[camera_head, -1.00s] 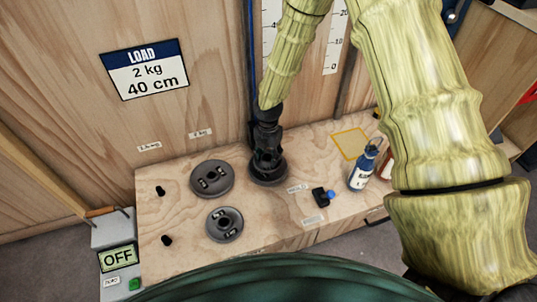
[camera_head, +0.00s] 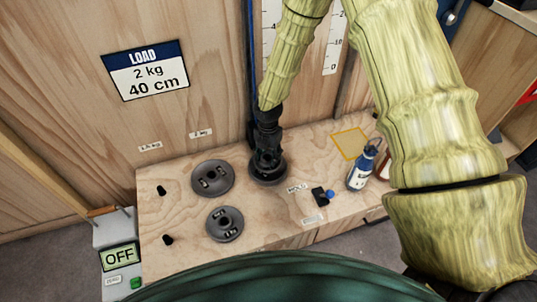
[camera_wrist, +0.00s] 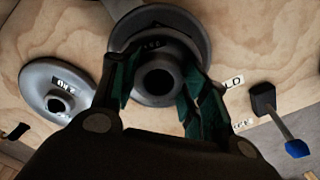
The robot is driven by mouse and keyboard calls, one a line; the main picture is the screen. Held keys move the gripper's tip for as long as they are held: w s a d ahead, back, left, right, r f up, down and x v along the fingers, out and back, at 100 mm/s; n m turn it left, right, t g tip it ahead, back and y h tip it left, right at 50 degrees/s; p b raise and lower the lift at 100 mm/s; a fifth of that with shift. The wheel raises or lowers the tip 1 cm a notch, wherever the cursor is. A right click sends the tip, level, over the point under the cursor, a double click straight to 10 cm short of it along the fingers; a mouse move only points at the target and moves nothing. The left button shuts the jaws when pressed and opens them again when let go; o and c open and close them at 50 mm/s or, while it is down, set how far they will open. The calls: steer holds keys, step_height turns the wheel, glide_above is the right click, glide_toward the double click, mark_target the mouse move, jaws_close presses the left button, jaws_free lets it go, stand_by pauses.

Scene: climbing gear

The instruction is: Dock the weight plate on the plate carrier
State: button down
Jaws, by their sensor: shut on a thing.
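My gripper (camera_head: 267,160) points down at the bench, shut on the raised hub of a dark round weight plate (camera_head: 281,172). In the wrist view the fingers of my gripper (camera_wrist: 158,85) sit on both sides of the hub (camera_wrist: 160,55), which has a round centre hole. A wider grey disc rim (camera_wrist: 165,12) shows behind the hub; whether it is one piece with it or a separate carrier, I cannot tell. Two loose grey weight plates lie to the left, a rear one (camera_head: 200,187) and a front one (camera_head: 226,238); one also shows in the wrist view (camera_wrist: 38,88).
A blue-and-white bottle (camera_head: 359,176), a small black piece with a blue tip (camera_head: 319,195) and a yellow outlined square (camera_head: 350,144) are on the right of the bench. Two black pegs (camera_head: 161,190) are at its left. The LOAD sign (camera_head: 146,70) reads 2 kg, 40 cm. A display (camera_head: 119,257) reads OFF.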

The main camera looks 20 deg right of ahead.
steer(key=shift+f, duration=0.55)
steer(key=c, duration=1)
jaws_free()
steer(key=shift+c, duration=0.2)
step_height(320, 180, up, 11)
steer(key=p, duration=1)
steer(key=shift+s, duration=0.1)
